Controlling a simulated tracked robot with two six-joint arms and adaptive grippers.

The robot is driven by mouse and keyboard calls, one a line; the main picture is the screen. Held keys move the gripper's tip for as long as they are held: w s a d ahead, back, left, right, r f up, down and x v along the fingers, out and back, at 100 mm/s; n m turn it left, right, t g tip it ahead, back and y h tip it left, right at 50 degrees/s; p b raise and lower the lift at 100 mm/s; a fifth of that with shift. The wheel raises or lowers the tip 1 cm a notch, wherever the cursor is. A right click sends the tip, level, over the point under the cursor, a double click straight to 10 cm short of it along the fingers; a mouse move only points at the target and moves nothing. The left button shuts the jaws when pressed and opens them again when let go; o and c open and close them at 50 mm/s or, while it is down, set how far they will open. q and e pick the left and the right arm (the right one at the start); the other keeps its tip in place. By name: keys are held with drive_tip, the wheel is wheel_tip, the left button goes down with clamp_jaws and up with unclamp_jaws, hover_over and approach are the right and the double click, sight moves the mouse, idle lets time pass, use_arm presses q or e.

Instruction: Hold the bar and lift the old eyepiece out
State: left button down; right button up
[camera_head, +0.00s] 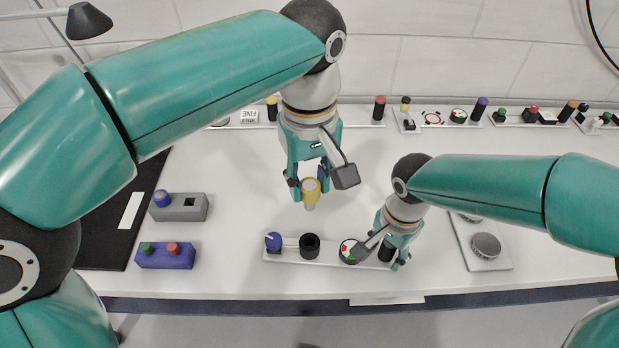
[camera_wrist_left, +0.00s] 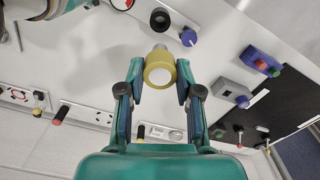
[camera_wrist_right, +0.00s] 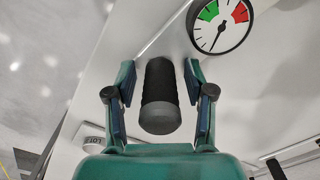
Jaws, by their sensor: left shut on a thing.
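The old eyepiece (camera_head: 310,188), with a yellow collar and a pale tube below, is held by my left gripper (camera_head: 309,184), clear above the bar. It also shows between the fingers in the left wrist view (camera_wrist_left: 160,70). The bar (camera_head: 290,256) is a pale strip on the table, carrying a black round socket (camera_head: 309,245), a blue knob (camera_head: 273,242), a dial gauge (camera_head: 351,251) and a black grip (camera_wrist_right: 160,98). My right gripper (camera_head: 394,258) is at the grip, one finger on each side. In the right wrist view, gaps show between the fingers and the grip.
A grey box with a blue knob (camera_head: 180,207) and a blue button box (camera_head: 165,256) stand left of the bar. A plate with a round metal disc (camera_head: 485,246) lies to the right. Panels with small parts line the back edge. The table's middle is clear.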

idle(0.3)
wheel_tip(320, 180, up, 10)
drive_tip(key=shift+r, duration=0.95)
